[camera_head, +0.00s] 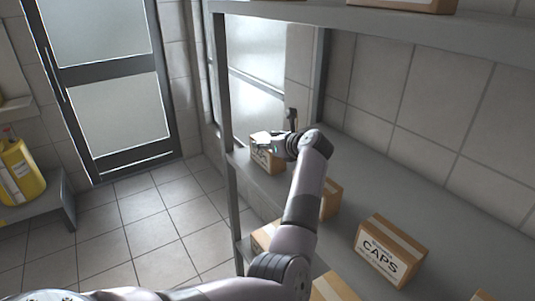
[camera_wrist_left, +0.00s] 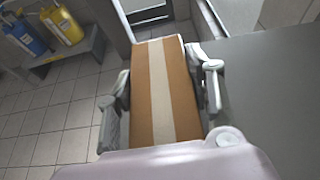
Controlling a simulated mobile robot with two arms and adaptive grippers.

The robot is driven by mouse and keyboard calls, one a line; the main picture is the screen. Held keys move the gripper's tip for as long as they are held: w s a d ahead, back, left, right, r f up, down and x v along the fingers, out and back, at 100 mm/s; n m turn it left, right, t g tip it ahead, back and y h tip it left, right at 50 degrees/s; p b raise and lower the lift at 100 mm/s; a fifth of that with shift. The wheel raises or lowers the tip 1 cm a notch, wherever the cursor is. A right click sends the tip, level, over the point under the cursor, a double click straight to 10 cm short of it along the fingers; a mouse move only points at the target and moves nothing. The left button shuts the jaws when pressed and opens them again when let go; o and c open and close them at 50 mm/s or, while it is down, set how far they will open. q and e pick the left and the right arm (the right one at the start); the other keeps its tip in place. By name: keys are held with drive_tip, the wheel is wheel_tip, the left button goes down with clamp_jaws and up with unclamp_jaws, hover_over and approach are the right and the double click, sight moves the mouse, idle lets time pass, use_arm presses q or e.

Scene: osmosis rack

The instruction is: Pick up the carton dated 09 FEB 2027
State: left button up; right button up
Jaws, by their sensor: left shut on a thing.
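A brown carton (camera_head: 264,160) with a white label stands at the far left end of the middle shelf; its print is too small to read. My left gripper (camera_head: 276,142) is at the top of this carton, its arm reaching in over the shelf. In the left wrist view the carton (camera_wrist_left: 142,95) has a pale tape strip along its top and fills the space between the two fingers. The left gripper (camera_wrist_left: 163,95) is shut on it, one finger along each long side. I cannot tell whether the carton is lifted. No date is legible. My right gripper is not in view.
The grey shelf (camera_head: 345,171) also holds a carton marked CAPS (camera_head: 391,249) and another carton (camera_head: 329,198) partly behind my arm. Rack posts (camera_head: 222,95) and an upper shelf (camera_head: 400,27) bound the space. Yellow containers (camera_head: 20,172) stand at far left.

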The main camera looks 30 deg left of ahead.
use_arm(q)
drive_tip(key=shift+d, duration=0.1)
drive_tip(key=c, duration=0.7)
drive_tip(key=shift+o, duration=0.2)
drive_tip(key=shift+r, duration=0.15)
